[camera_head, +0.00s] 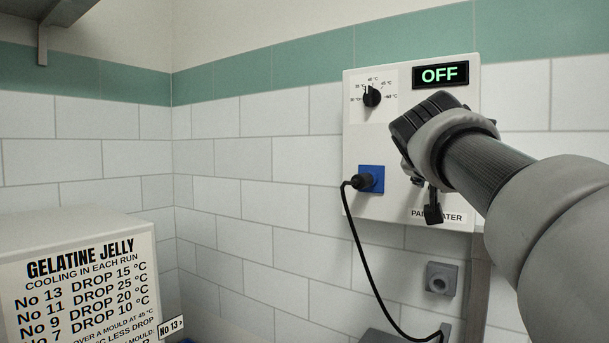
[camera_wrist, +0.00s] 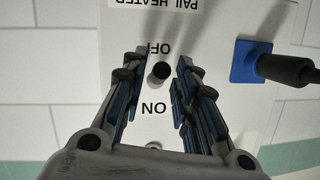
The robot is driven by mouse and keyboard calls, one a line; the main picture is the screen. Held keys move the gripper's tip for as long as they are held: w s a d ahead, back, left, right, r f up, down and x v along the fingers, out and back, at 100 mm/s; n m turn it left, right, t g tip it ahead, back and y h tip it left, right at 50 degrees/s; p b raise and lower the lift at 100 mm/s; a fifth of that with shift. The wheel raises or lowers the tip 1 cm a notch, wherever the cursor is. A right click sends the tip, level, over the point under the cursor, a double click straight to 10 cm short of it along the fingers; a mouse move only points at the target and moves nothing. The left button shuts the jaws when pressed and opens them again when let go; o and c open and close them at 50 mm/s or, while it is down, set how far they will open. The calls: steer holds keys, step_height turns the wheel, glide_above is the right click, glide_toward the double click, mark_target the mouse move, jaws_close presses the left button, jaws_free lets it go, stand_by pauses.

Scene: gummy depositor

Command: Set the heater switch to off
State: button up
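The heater switch (camera_wrist: 160,72) is a small black toggle on the white control box. In the wrist view it stands between the printed words OFF and ON, with its tip nearer OFF. My gripper (camera_wrist: 162,60) is open, one finger on each side of the switch, with visible gaps and nothing held. In the head view my gripper and arm hide the switch; a dark fingertip (camera_head: 433,212) overlaps the PAIL HEATER label. The lit display (camera_head: 440,75) on the control box (camera_head: 357,150) reads OFF in green.
A black dial (camera_head: 372,96) with temperature marks sits at the box's upper left. Below it, a black plug (camera_head: 365,182) is in a blue socket (camera_head: 379,172), its cable hanging down. A grey wall fitting (camera_head: 441,279) is below the box. A gelatine jelly sign (camera_head: 80,275) stands at left.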

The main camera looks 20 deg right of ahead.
steer(key=shift+o, duration=0.5)
steer(key=shift+a, duration=0.1)
steer(key=v, duration=1.2)
steer(key=s+a+f+n+g+y, duration=0.2)
steer(key=s+a+f, duration=0.4)
steer(key=f, duration=0.8)
steer(key=s+a+f+n+g+y, duration=0.2)
steer(key=s+a+f+n+y, duration=0.2)
steer(key=f, duration=1)
steer(key=s+a+f+n+g+y, duration=0.2)
steer(key=s+a+f, duration=0.5)
steer(key=f, duration=0.8)
steer(key=shift+s+a+n+g+y, duration=0.4)
steer(key=shift+s+n+y, duration=0.4)
steer(key=shift+s+n, duration=0.4)
